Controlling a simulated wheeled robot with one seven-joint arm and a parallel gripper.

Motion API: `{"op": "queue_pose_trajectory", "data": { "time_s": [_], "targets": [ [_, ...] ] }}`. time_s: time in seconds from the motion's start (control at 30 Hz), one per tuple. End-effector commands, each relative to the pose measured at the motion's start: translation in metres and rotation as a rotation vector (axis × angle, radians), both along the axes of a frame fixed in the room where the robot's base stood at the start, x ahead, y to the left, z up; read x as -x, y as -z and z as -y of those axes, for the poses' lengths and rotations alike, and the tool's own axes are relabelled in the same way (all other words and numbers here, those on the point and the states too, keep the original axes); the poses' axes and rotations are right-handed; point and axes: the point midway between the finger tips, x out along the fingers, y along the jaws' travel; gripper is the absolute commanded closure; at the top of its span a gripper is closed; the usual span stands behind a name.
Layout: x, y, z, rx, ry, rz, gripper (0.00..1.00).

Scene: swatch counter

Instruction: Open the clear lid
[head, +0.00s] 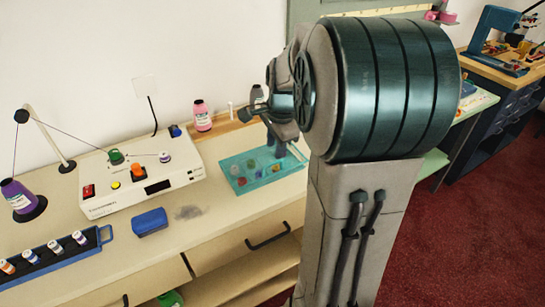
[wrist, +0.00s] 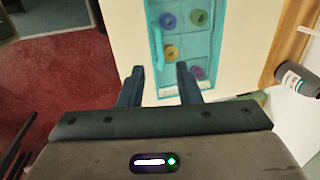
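A teal see-through box (head: 240,186) with several coloured bobbins inside stands on the counter, left of my arm in the head view. In the wrist view, the box (wrist: 185,92) lies just beyond my fingertips. Its clear lid (wrist: 182,47) seems to lie flat over the compartments, though its edges are hard to tell. A pale cyan bar (wrist: 157,50) runs along the box's left side, ahead of the gap between my fingers. My gripper (wrist: 160,72) is open with nothing between its fingers. In the head view, my arm partly hides the box's right end.
A white winding machine (head: 140,178) with knobs stands left of the box. A blue block (head: 150,222) and a spool rack (head: 55,262) lie at the front left.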

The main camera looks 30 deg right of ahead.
Motion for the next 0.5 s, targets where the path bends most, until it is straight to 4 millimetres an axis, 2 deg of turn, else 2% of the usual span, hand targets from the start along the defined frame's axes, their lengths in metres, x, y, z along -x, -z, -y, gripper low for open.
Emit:
{"op": "queue_pose_trajectory", "data": {
  "time_s": [0.03,0.2,0.33,0.5],
  "targets": [
    [-0.001,0.012,0.000,-0.003,-0.002,-0.005,0.69],
    [-0.007,0.038,-0.001,-0.002,-0.001,-0.004,0.69],
    [-0.010,0.050,-0.001,-0.001,-0.002,-0.002,0.69],
    [-0.011,0.055,-0.001,0.002,-0.003,0.000,0.69]
  ]
}}
